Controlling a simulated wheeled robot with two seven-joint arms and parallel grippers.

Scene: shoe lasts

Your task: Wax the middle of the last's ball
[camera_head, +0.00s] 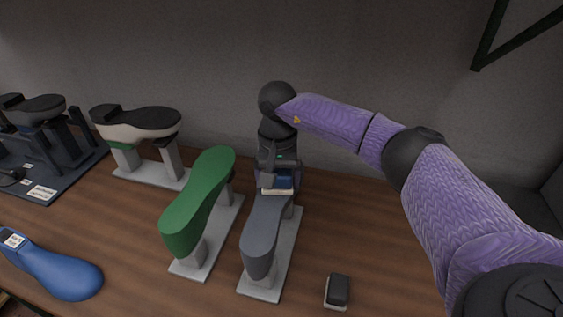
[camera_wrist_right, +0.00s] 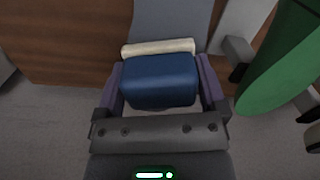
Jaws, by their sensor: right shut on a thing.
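A grey last (camera_head: 264,235) sits sole up on a pale stand. Its far end is hidden behind my right gripper (camera_head: 278,180). That gripper is shut on a blue block (camera_head: 284,182) with a cream pad (camera_head: 276,191) along its edge. In the right wrist view the blue block (camera_wrist_right: 158,80) sits between the two fingers, and the cream pad (camera_wrist_right: 158,47) is against the grey last (camera_wrist_right: 168,18) in the picture. I cannot tell whether pad and last touch. My left gripper is not in view.
A green last (camera_head: 200,200) on its stand is just left of the grey one. A black-soled shoe (camera_head: 136,122) stands behind it. A blue last (camera_head: 55,272) lies front left. A small dark brush-like block (camera_head: 337,291) lies front right. The table's right side is mostly clear.

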